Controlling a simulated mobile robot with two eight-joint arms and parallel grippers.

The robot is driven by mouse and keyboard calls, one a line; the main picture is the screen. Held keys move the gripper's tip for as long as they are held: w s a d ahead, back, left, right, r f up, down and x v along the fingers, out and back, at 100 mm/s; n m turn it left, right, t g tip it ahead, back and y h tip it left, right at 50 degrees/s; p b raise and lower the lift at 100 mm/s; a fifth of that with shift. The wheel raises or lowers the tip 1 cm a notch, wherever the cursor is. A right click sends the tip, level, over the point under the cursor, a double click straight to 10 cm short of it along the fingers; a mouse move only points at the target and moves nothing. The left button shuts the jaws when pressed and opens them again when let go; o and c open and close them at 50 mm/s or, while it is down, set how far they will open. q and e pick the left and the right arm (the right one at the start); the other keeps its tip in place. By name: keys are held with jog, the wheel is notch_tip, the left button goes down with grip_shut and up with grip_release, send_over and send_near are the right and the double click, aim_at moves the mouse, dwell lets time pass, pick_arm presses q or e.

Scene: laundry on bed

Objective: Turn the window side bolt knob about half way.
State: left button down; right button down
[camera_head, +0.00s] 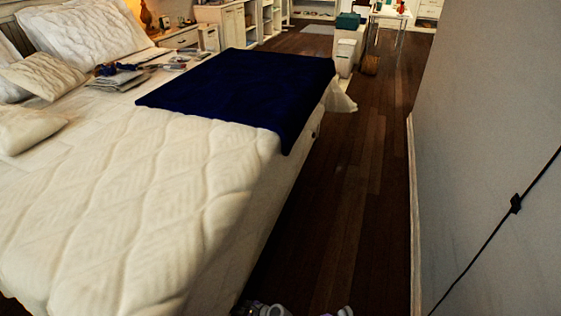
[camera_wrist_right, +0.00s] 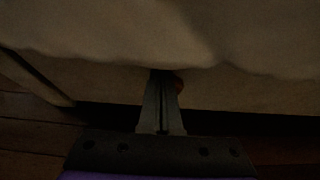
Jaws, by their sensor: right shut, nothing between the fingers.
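My right gripper (camera_wrist_right: 163,76) shows in the right wrist view, with its two dark fingers together and nothing between them. It points at the pale side of the bed (camera_wrist_right: 75,85), under an overhanging cover. Neither gripper is recognisable in the head view.
The bed's cream quilt (camera_head: 130,220) fills the left, with a dark blue blanket (camera_head: 245,85) across it. A strip of dark wooden floor (camera_head: 350,200) runs between bed and grey wall (camera_head: 480,130). A black cord with a small block (camera_head: 515,204) crosses the wall.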

jog(key=shift+w+d+r, duration=0.1)
jog(key=shift+w, duration=0.15)
dwell(0.4)
jog(key=shift+w+d, duration=0.2)
jog(key=shift+w, duration=0.3)
jog(key=shift+w+d, duration=0.15)
jog(key=shift+w, duration=0.35)
jog(key=shift+w, duration=0.15)
jog(key=s+d, duration=0.2)
jog(key=d, duration=0.4)
jog(key=shift+r+p, duration=0.3)
jog(key=shift+p, duration=0.1)
jog(key=shift+a, duration=0.1)
